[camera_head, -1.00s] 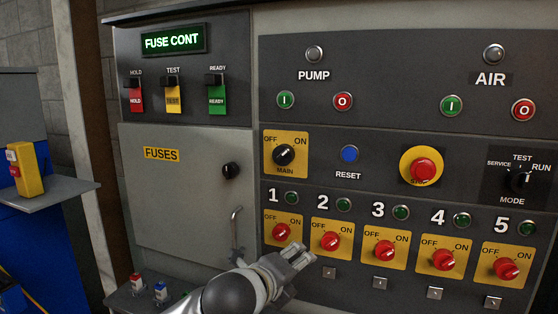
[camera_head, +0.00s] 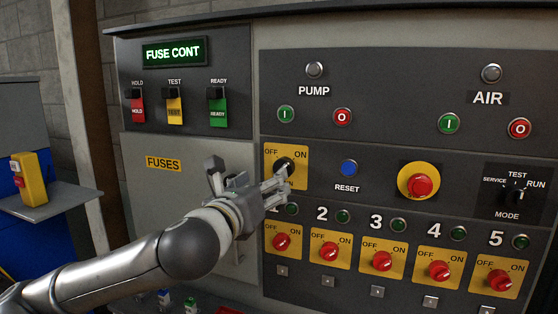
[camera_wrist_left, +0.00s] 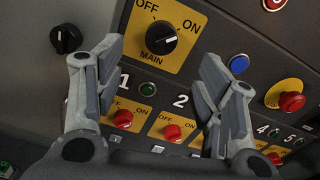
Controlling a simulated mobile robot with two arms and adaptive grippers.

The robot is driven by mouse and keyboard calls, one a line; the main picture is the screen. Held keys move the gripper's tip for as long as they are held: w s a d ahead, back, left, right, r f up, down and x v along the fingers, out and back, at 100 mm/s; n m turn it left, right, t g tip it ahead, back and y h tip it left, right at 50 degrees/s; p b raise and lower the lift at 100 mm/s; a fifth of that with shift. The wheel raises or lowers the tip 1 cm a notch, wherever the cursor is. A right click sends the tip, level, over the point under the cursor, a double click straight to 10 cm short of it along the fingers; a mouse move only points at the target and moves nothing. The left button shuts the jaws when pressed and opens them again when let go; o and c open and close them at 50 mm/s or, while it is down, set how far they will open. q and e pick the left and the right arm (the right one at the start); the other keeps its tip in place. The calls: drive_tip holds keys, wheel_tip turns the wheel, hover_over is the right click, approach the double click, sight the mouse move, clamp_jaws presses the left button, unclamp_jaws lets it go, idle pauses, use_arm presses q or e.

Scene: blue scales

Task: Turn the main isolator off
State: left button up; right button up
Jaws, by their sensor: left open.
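The main isolator is a black rotary knob (camera_wrist_left: 157,41) on a yellow plate marked OFF, ON and MAIN. In the left wrist view its white mark points up and right, toward ON. In the head view the knob (camera_head: 283,162) is partly hidden by my gripper. My left gripper (camera_head: 249,171) is open and empty in front of the panel, just left of and below the knob. In the left wrist view the knob lies beyond and between the spread fingertips (camera_wrist_left: 160,56), and I see no contact. My right gripper is not in view.
The blue RESET button (camera_head: 349,168) and the emergency stop (camera_head: 420,185) are to the right. A row of red numbered switches (camera_head: 281,242) runs below. The FUSES door (camera_head: 150,190) is at left, with a black knob (camera_wrist_left: 65,39) on it.

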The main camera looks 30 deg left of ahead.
use_arm(q)
drive_tip(key=p+x, duration=0.5)
drive_tip(key=x, duration=0.4)
drive_tip(key=shift+w+d+f, duration=0.1)
drive_tip(key=c, duration=1)
